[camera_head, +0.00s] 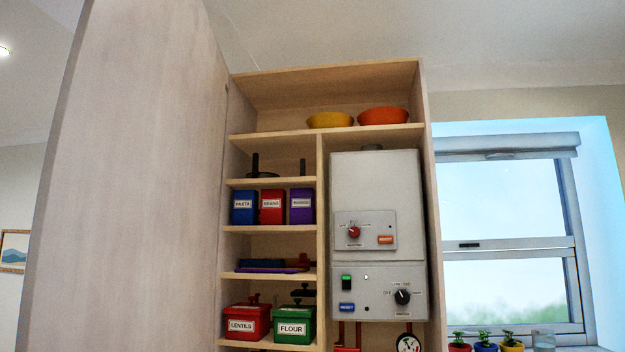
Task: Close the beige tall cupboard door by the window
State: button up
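The beige tall cupboard door (135,190) stands wide open on the left side of the cupboard, hinged along the cupboard's left edge. The cupboard (428,200) is open, with its shelves and contents exposed. It stands directly left of the window (505,220). The door's lower part and any handle are out of the picture. My gripper is not in view.
Inside the cupboard are a grey boiler (378,210), a yellow bowl (330,120), an orange bowl (383,116) and several labelled tins, including a green flour tin (293,325). Small potted plants (485,342) stand on the window sill. A framed picture (14,251) hangs at far left.

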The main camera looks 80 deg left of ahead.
aim_at(122, 255)
jog(key=z, duration=0.3)
jog(key=k, duration=2.5)
jog(key=z, duration=0.1)
